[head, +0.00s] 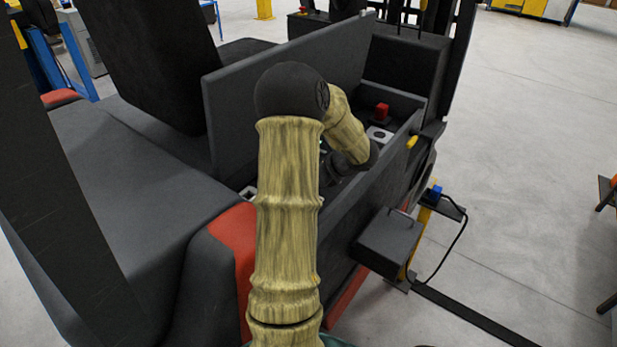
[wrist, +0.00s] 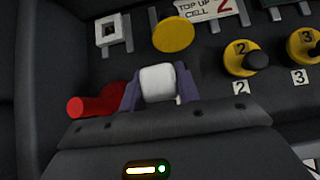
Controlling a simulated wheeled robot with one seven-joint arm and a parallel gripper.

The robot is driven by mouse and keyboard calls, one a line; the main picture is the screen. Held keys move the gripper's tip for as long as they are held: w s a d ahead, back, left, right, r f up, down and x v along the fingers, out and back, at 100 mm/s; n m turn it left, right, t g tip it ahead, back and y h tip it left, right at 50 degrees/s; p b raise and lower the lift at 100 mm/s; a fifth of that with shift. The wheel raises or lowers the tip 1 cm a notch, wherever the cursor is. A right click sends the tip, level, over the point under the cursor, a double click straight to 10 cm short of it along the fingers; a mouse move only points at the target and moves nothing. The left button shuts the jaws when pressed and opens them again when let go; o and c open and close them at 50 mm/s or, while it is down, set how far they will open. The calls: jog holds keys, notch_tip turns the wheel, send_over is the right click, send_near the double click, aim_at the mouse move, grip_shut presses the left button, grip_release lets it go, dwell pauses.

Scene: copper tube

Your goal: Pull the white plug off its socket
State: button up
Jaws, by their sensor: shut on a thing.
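The white plug (wrist: 158,80) shows in the middle of the wrist view as a rounded white block. My gripper (wrist: 157,92) is shut on it, with one purple-grey finger on each side. Its socket cannot be made out under the plug, so I cannot tell whether the two still touch. In the head view my arm covers the plug, and the gripper end, deep in the open compartment, is mostly hidden.
In the wrist view a red cylinder (wrist: 92,106) lies close left of my gripper. A white square fitting (wrist: 112,32), a yellow disc (wrist: 172,34) and numbered yellow caps (wrist: 240,57) stand beyond. The compartment's raised lid (head: 235,110) and side wall (head: 395,150) flank my arm.

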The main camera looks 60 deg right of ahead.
jog(key=shift+r+p, duration=2.05)
jog(key=shift+r, duration=0.85)
jog(key=shift+w, duration=0.15)
jog(key=shift+a, duration=0.1)
